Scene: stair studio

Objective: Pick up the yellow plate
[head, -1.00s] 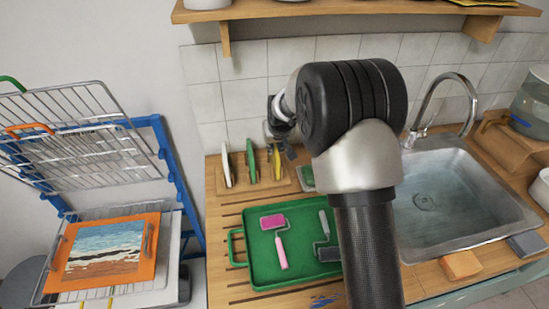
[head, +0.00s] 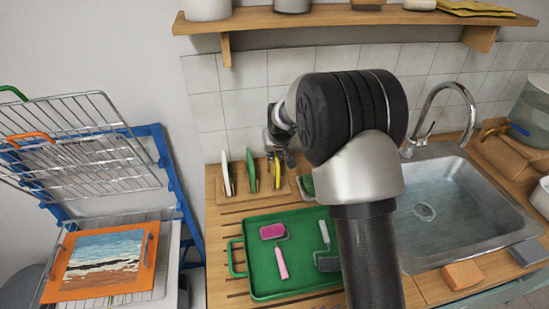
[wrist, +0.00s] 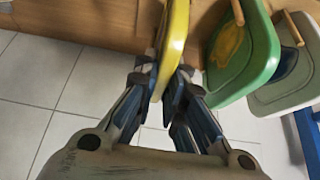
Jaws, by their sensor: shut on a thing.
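The yellow plate (head: 277,172) stands on edge at the right end of the wooden rack (head: 240,186), beside the green plate (head: 251,168). My gripper (head: 277,150) is above it, at its upper edge. In the wrist view the yellow plate (wrist: 174,38) is seen edge-on, with its near edge between the two fingers of my gripper (wrist: 168,86), which is shut on it. The plate's lower edge still appears to be at the rack; whether it is clear of the slot cannot be told.
A white plate (head: 227,174) stands left of the green one. A green tray (head: 262,285) with paint rollers lies in front of the rack. The sink (head: 450,215) is to the right, a blue drying rack (head: 178,190) to the left. A shelf (head: 350,28) runs above.

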